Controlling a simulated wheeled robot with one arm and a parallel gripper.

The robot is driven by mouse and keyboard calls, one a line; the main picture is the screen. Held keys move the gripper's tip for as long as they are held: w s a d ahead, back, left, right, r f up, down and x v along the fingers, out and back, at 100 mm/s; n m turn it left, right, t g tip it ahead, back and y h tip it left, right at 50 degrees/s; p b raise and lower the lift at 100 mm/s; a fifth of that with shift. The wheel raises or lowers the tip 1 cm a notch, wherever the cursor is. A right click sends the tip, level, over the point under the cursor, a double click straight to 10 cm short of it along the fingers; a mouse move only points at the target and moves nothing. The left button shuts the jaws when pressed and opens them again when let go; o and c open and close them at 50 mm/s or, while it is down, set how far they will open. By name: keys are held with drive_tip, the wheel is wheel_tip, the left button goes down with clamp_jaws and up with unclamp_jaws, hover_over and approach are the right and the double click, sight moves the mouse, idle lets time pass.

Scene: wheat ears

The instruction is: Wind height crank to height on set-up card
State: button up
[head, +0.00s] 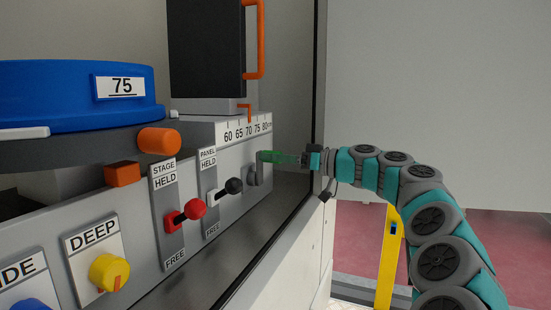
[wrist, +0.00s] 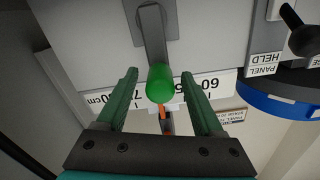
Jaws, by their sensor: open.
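The height crank shows in the wrist view as a grey arm (wrist: 153,38) with a green knob (wrist: 160,84). In the head view its grey arm (head: 254,175) stands at the panel's right end. My gripper (wrist: 160,76) is open, its green fingers on either side of the knob with gaps visible. In the head view my gripper (head: 284,158) reaches the crank from the right; fingers and knob blend together. The height scale (head: 240,130) reads 60 to 80 cm, and its orange pointer (head: 249,113) is near 70. No set-up card is clearly identifiable.
Left of the crank are the PANEL lever (head: 234,186), the STAGE lever (head: 194,209) and a yellow DEEP knob (head: 108,271). A dark panel with an orange handle (head: 259,40) stands above the scale.

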clamp_jaws()
idle(0.6)
idle(0.8)
